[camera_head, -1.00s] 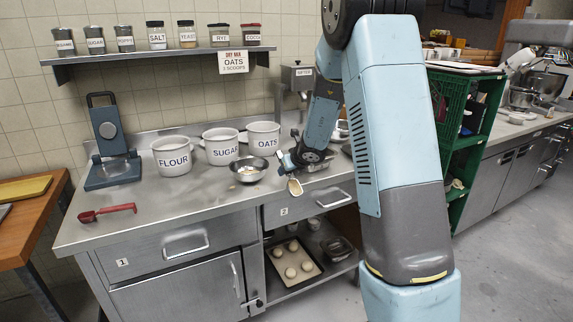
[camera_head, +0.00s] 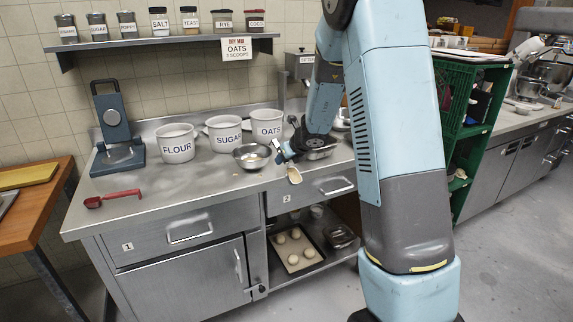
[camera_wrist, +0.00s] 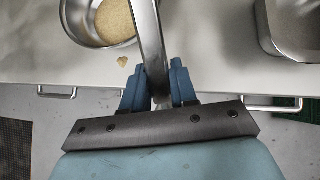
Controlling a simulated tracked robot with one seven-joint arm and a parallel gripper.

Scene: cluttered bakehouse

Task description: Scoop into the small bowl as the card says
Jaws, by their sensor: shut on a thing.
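The small metal bowl (camera_head: 252,156) stands on the steel counter in front of the sugar and oats pots. In the wrist view the bowl (camera_wrist: 85,25) holds tan grain. My gripper (camera_head: 284,152) is just right of the bowl. Its blue fingers (camera_wrist: 159,88) are shut on the metal handle of a scoop (camera_wrist: 148,35). The white OATS pot (camera_head: 266,128) stands behind the bowl. The card (camera_head: 237,47) on the shelf reads DRY MIX, OATS, and scoops; the number is hard to read.
The FLOUR pot (camera_head: 177,146) and SUGAR pot (camera_head: 227,137) stand left of the oats. A red scoop (camera_head: 112,198) lies at the counter's left, before a blue scale (camera_head: 117,150). A small tan crumb (camera_wrist: 122,61) lies beside the bowl. A green crate rack (camera_head: 468,100) stands right.

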